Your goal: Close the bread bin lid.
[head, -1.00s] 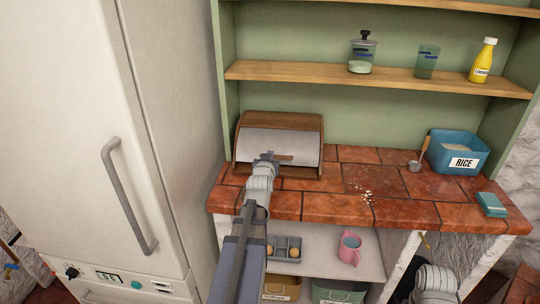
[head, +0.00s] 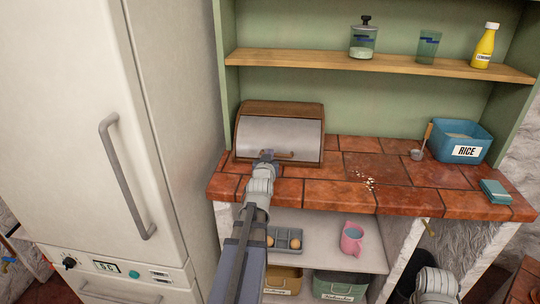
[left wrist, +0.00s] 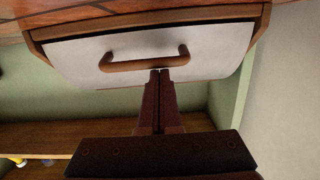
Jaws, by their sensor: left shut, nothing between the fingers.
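The wooden bread bin (head: 283,107) stands at the back left of the tiled counter. Its pale grey lid (head: 280,132) covers the front and looks down, with its lower edge near the counter. The lid's brown bar handle (head: 286,154) sits low on it. My left gripper (head: 267,154) is shut and empty, in front of the lid by the handle. In the left wrist view the bin is upside down, and the shut fingertips (left wrist: 160,71) are close to the handle (left wrist: 145,62). I cannot tell if they touch it. My right gripper's fingers are out of view.
A tall white fridge (head: 165,120) stands left of the counter. A blue rice tub (head: 466,151), a scoop (head: 419,153), crumbs (head: 367,181) and a teal item (head: 495,192) are on the right. A wooden shelf (head: 390,66) runs above. The middle counter is mostly clear.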

